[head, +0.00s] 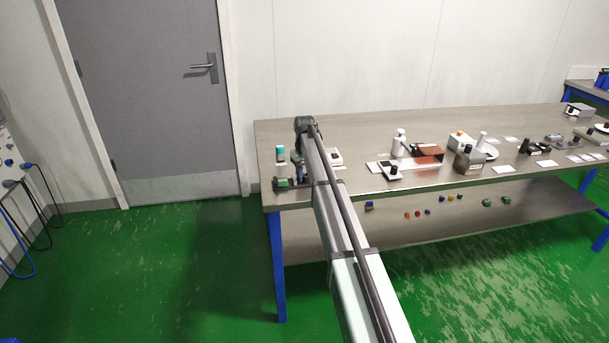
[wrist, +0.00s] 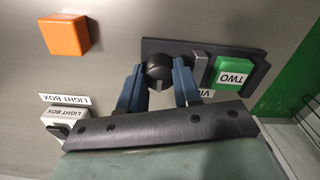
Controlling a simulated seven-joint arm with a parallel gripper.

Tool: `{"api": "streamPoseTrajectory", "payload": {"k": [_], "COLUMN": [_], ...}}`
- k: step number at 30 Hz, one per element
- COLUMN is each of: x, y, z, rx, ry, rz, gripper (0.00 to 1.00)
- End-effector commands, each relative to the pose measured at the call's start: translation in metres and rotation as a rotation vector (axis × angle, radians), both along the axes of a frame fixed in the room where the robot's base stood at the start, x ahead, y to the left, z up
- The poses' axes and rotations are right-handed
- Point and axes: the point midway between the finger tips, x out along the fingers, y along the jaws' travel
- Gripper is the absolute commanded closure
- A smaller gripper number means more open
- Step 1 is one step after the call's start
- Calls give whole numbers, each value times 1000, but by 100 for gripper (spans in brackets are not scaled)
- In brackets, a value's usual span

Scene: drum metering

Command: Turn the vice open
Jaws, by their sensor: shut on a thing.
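The vice (wrist: 262,78) shows at the upper right of the wrist view, a dark base with a partly covered label reading "VI". A green block (wrist: 235,70) marked "TWO" sits at its right side, beside a grey jaw piece (wrist: 200,64). A round black knob (wrist: 157,66) with a pale pointer mark is at the vice's left end. My gripper (wrist: 158,88) has its two blue fingers on either side of this knob and is shut on it. In the head view the vice with the green block (head: 283,183) is at the table's near left corner, partly hidden by my arm.
An orange block (wrist: 67,35) and a light box (wrist: 62,117) lie left of the vice in the wrist view. In the head view a teal-topped item (head: 280,151) stands behind the vice. Several devices fill the steel table (head: 355,150) to the right.

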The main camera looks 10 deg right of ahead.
Motion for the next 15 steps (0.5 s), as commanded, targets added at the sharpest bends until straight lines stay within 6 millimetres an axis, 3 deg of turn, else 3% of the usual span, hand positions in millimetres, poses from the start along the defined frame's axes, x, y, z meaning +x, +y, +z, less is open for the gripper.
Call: {"api": "streamPoseTrajectory", "payload": {"k": [5,6,8,15], "x": [0,0,0,0], "y": [0,0,0,0], "z": [0,0,0,0], "rx": [0,0,0,0], "ry": [0,0,0,-1], "rz": [2,1,1,-2], "gripper": [98,63,58,56]}}
